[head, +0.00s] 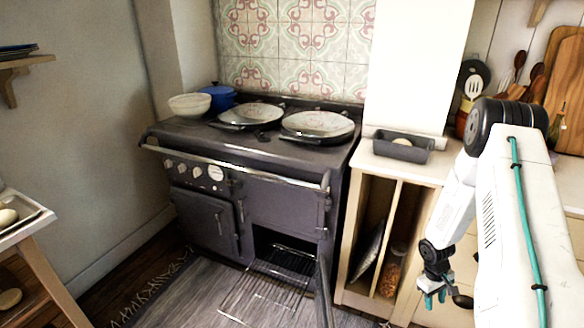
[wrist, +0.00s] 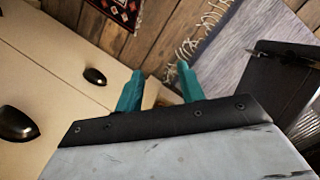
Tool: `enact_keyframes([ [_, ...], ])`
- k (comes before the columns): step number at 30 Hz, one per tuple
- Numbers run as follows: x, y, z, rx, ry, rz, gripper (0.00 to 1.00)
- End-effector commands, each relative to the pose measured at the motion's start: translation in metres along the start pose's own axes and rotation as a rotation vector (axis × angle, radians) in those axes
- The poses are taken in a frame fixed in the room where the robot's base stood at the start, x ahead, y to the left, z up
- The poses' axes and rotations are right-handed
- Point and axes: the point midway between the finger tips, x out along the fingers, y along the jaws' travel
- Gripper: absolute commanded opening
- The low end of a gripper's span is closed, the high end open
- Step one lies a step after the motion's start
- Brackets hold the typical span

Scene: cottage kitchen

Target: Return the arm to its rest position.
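My arm is folded at the right of the head view, in front of the counter and drawers. My gripper (head: 434,299) hangs low and points down, beside the open shelf unit. In the wrist view, the two teal fingers of my gripper (wrist: 160,86) stand apart, with nothing held between them. Beyond the fingertips the wrist view shows the wooden floor (wrist: 150,50) and the fringe of the grey rug (wrist: 240,40).
The dark stove (head: 250,180) has its lower oven door (head: 324,290) open, with a wire rack (head: 275,280) pulled out. Drawer fronts with black knobs (wrist: 94,76) are close to my gripper. A grey loaf tin (head: 403,147) sits on the counter. The rug (head: 200,295) lies before the stove.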

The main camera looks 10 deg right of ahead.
Motion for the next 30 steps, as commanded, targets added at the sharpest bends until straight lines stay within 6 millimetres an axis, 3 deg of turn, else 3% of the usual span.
enact_keyframes([
  [1,-0.034,0.0,0.004,0.028,-0.018,0.012,0.39],
  [6,-0.129,-0.017,0.03,0.126,-0.086,0.019,0.39],
  [15,-0.272,-0.079,0.089,0.255,-0.14,-0.017,0.39],
  [24,-0.374,-0.159,0.161,0.313,-0.109,-0.088,0.39],
  [30,-0.417,-0.21,0.208,0.309,-0.035,-0.135,0.39],
])
